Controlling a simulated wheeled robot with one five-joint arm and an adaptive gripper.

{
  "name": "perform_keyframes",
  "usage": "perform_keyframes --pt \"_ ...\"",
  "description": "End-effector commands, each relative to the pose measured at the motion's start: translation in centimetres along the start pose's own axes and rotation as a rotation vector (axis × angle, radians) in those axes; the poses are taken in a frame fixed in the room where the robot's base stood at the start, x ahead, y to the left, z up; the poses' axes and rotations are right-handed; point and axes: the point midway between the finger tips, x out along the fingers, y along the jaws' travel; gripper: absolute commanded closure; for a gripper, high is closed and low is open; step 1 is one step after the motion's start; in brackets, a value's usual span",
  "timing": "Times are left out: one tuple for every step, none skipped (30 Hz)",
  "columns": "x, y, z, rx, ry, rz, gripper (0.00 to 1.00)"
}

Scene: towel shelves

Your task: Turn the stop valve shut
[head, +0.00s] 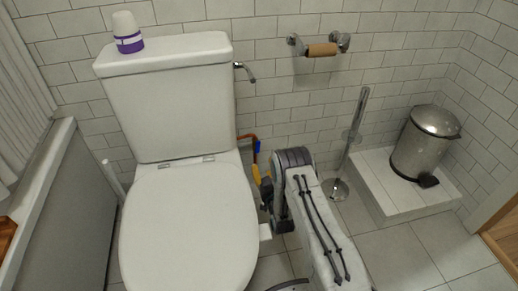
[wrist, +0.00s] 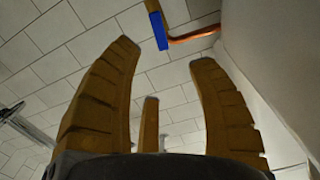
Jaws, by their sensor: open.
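The stop valve shows as a blue handle (head: 257,146) on a copper pipe (head: 245,136), by the tiled wall just right of the toilet tank. In the wrist view the blue handle (wrist: 159,31) is near the top, with the copper pipe (wrist: 195,33) running right from it. My gripper (head: 258,171), with yellow fingers, is just below the handle in the head view. In the wrist view my gripper (wrist: 166,57) is open and empty. The handle appears beyond the fingertips, between their directions, and looks apart from them. The valve body is not clear.
The toilet (head: 190,225) stands close left of my arm, with a purple-and-white container (head: 127,32) on its tank. A toilet brush stand (head: 345,150), a paper holder (head: 320,49) and a metal bin (head: 424,143) on a ledge are to the right. Floor is clear at lower right.

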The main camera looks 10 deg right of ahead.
Motion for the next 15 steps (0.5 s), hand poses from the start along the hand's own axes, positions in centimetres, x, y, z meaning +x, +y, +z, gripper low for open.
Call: perform_keyframes --pt "-0.8 -0.1 -0.3 0.0 -0.03 0.002 0.47" --pt "-1.2 -0.1 0.0 0.0 -0.043 0.003 0.47" --pt "-1.5 -0.2 0.2 0.0 -0.053 0.003 0.47" --pt "-1.6 -0.2 0.3 0.0 -0.056 0.003 0.47" --pt "-1.6 -0.2 0.4 0.0 -0.056 0.002 0.47" --pt "-1.6 -0.3 0.5 0.0 -0.051 0.0 0.47" --pt "-1.5 -0.3 0.5 0.0 -0.046 -0.001 0.47" --pt "-1.3 -0.4 0.6 0.0 -0.04 -0.003 0.47" --pt "-1.0 -0.4 0.7 -0.003 -0.031 -0.005 0.47" --pt "-0.7 -0.5 0.8 -0.034 -0.024 -0.007 0.47" --pt "-0.4 -0.5 0.9 -0.085 -0.017 -0.008 0.47" --pt "-0.1 -0.5 1.1 -0.155 -0.01 -0.01 0.47" --pt "0.1 -0.5 1.2 -0.209 -0.005 -0.01 0.47" --pt "0.3 -0.5 1.3 -0.263 -0.001 -0.011 0.47" --pt "0.6 -0.5 1.4 -0.337 0.004 -0.011 0.47"
